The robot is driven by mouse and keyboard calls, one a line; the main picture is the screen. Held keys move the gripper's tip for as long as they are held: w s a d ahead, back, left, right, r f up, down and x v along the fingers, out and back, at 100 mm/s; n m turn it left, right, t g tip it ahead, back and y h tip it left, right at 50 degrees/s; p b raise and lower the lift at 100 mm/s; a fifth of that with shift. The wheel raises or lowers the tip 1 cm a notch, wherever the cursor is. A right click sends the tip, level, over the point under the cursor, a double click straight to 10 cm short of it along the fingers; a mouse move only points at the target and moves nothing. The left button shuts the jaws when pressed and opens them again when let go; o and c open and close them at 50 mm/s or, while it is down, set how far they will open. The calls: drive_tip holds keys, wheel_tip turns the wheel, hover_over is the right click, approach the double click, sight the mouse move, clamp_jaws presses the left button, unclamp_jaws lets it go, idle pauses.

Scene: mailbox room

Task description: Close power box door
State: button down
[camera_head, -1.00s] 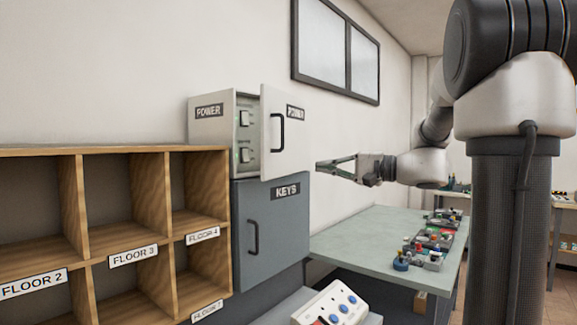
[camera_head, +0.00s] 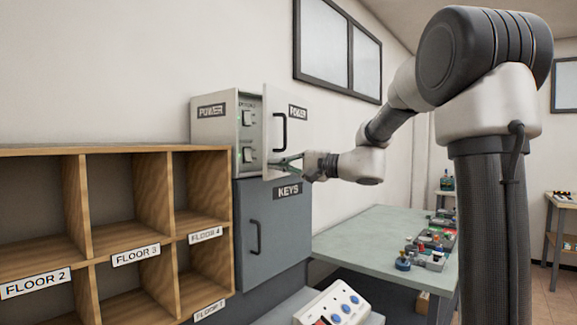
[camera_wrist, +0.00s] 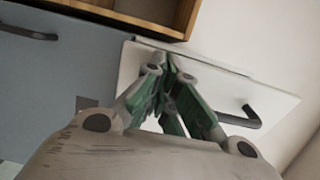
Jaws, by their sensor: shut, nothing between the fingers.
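The white power box (camera_head: 212,125) stands on top of the grey key cabinet in the head view. Its door (camera_head: 294,138), with a black handle (camera_head: 283,130) and a POWER label, stands partly open, and switches (camera_head: 248,118) show inside. In the wrist view the white door (camera_wrist: 222,88) and its handle (camera_wrist: 240,121) are just beyond my fingers. My gripper (camera_head: 277,163) is shut and empty, with its fingertips at the lower part of the door, below the handle. I cannot tell whether they touch it. The fingertips (camera_wrist: 166,64) also show in the wrist view.
The grey KEYS cabinet (camera_head: 285,225) is shut below the power box. Wooden pigeonholes (camera_head: 150,152) stand at left. A green table (camera_head: 365,230) with small parts is at right. A button panel (camera_head: 335,303) sits in front. Bare wall lies behind the power box.

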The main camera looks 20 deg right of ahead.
drive_tip(key=x, duration=0.9)
drive_tip(key=shift+w+r, duration=0.25)
drive_tip(key=shift+w, duration=0.05)
drive_tip(key=shift+a, duration=0.1)
